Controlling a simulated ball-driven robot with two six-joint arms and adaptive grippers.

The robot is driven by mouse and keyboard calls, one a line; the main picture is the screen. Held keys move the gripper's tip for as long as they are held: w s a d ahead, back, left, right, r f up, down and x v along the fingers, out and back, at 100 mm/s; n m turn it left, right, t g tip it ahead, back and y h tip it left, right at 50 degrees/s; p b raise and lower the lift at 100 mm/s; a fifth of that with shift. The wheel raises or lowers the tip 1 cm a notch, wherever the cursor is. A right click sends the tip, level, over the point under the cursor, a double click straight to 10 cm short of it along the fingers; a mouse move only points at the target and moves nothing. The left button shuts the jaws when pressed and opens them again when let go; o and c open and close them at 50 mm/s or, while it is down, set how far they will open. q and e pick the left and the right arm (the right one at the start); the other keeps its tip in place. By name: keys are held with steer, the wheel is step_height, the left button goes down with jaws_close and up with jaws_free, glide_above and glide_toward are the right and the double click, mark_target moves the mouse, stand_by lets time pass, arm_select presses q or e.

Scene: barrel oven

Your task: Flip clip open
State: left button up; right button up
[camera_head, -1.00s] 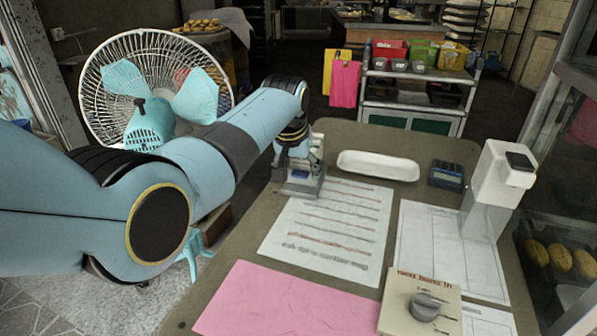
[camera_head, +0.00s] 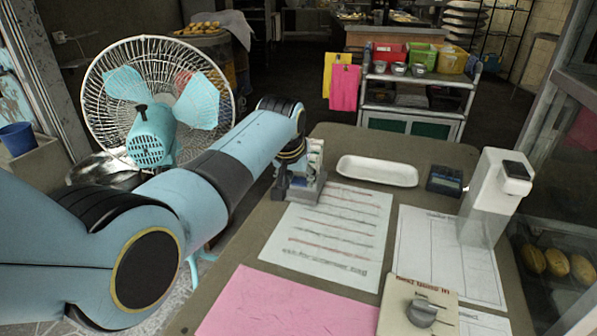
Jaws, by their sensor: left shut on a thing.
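The clip (camera_head: 309,194) is a small grey block with a pale upright part, at the top left corner of a printed sheet (camera_head: 330,232) on the table. My left gripper (camera_head: 284,184) is at the left side of the clip, pointing down, and is shut on it. The wrist and dark fingers hide part of the clip, so I cannot tell whether its flap is up or down. My right gripper is not in view.
The brown table (camera_head: 235,247) also bears a white tray (camera_head: 377,171), a dark calculator-like device (camera_head: 444,181), a white dispenser (camera_head: 487,187), a pink sheet (camera_head: 285,304) and a knob panel (camera_head: 419,306). A caged fan (camera_head: 150,135) stands behind my left arm.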

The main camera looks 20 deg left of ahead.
arm_select(q)
steer(key=shift+s+f+t+p, duration=0.2)
steer(key=shift+s+t+p, duration=0.3)
steer(key=shift+t, duration=0.2)
steer(key=shift+s+f+t, duration=0.15)
steer(key=shift+f+t, duration=0.05)
steer(key=shift+t, duration=0.1)
steer(key=shift+s+f+t, duration=0.25)
steer(key=shift+f+t, duration=0.1)
steer(key=shift+t, duration=0.25)
steer(key=shift+s+f+t+b, duration=0.2)
steer(key=shift+f+t+b, duration=0.15)
steer(key=shift+t, duration=0.55)
steer(key=o, duration=1.2)
steer(key=shift+c, duration=0.2)
steer(key=shift+s+r, duration=0.1)
